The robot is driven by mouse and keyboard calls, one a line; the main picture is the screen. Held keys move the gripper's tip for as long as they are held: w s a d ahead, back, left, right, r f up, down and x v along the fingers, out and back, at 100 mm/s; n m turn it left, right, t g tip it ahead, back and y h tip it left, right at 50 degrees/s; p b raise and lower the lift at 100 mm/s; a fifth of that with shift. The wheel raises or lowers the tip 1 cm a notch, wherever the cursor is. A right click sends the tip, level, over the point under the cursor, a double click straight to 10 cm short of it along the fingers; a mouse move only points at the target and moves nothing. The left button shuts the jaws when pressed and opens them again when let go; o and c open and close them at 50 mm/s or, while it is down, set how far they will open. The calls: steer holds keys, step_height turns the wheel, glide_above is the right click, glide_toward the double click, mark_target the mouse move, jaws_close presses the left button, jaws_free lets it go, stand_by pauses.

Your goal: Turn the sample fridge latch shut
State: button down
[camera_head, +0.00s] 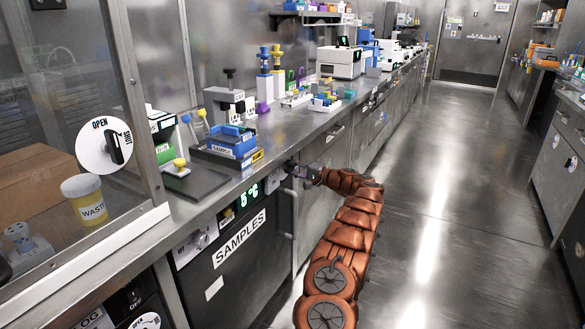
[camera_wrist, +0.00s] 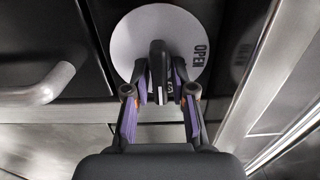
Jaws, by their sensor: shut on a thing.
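The sample fridge (camera_head: 240,262) is a dark front under the left bench, with a SAMPLES label and a green 5° display. Its latch is a black knob (camera_wrist: 157,55) on a round white dial (camera_wrist: 190,20) in the wrist view. The word OPEN shows sideways on the dial's right side. The knob stands upright in that picture. My gripper (camera_wrist: 160,92) is shut on the knob, one purple finger on each side. In the head view, my gripper (camera_head: 300,172) is at the fridge's upper right corner, and the latch is hard to make out there.
The bench edge runs just above my gripper, with a blue SAMPLE rack (camera_head: 232,140) on top. A grey handle (camera_wrist: 40,90) is left of the dial in the wrist view. A glass cabinet with a waste jar (camera_head: 84,199) stands at left. The aisle floor (camera_head: 450,200) is clear.

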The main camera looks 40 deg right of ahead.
steer(key=c, duration=1.2)
jaws_free()
steer(key=shift+o, duration=0.2)
steer(key=shift+s, duration=0.1)
steer(key=v, duration=1.1)
steer(key=shift+s+d, duration=0.15)
steer(key=shift+s, duration=0.2)
